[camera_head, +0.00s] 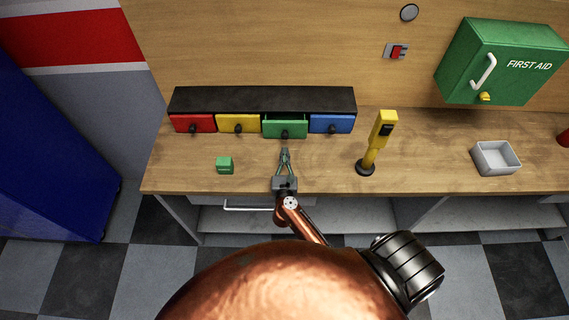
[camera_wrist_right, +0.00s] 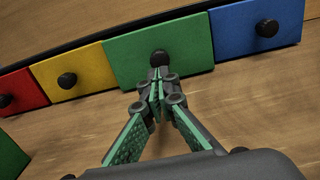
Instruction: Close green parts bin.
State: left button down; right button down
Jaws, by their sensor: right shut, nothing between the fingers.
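The green parts bin (camera_head: 285,129) is in the row of small drawers at the back of the workbench. It stands out further than its neighbours, and its open top shows behind the front panel. Its green front with a dark round knob also shows in the right wrist view (camera_wrist_right: 185,52). My right gripper (camera_head: 285,151) is shut and empty, in front of the green bin and pointing at it. In the right wrist view its fingertips (camera_wrist_right: 158,78) appear just below the knob; I cannot tell if they touch it. My left gripper is not in view.
Red (camera_head: 193,123), yellow (camera_head: 238,123) and blue (camera_head: 331,123) bins sit flush in the black cabinet (camera_head: 262,99). A small green block (camera_head: 225,165) lies left of my gripper. A yellow tool on a stand (camera_head: 378,142) and a grey tray (camera_head: 496,158) are to the right.

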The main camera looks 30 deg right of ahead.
aim_at(285, 138)
jog(key=x, duration=0.5)
jog(key=x, duration=0.3)
jog(key=shift+w+d, duration=0.1)
jog(key=shift+w, duration=0.25)
jog(key=shift+s, duration=0.1)
